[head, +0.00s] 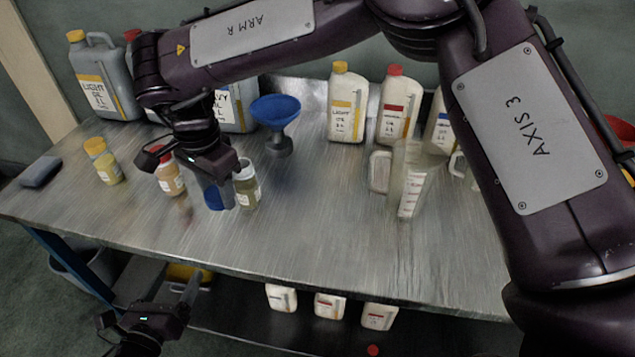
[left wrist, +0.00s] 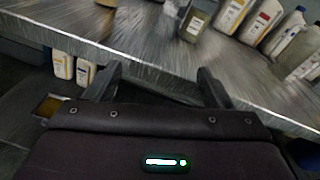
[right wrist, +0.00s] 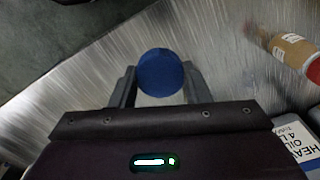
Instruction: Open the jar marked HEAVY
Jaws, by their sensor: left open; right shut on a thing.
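A jar of dark olive oil (head: 247,187) stands upright on the bench with no lid visible on it. Its small label is too small to read; it also shows in the left wrist view (left wrist: 194,22). My right gripper (head: 213,190) is shut on a blue lid (head: 212,198), just left of the jar and apart from it. The round blue lid fills the space between the fingers in the right wrist view (right wrist: 160,72). My left gripper (head: 150,305) is open and empty, low in front of the bench's front edge.
On the metal bench (head: 300,225) stand a yellow-lidded jar (head: 103,162), a red-lidded jar (head: 170,178), a blue funnel (head: 276,112) and a clear measuring jug (head: 410,180). Oil jugs (head: 347,105) line the back. A grey block (head: 40,171) lies at left. The front middle is clear.

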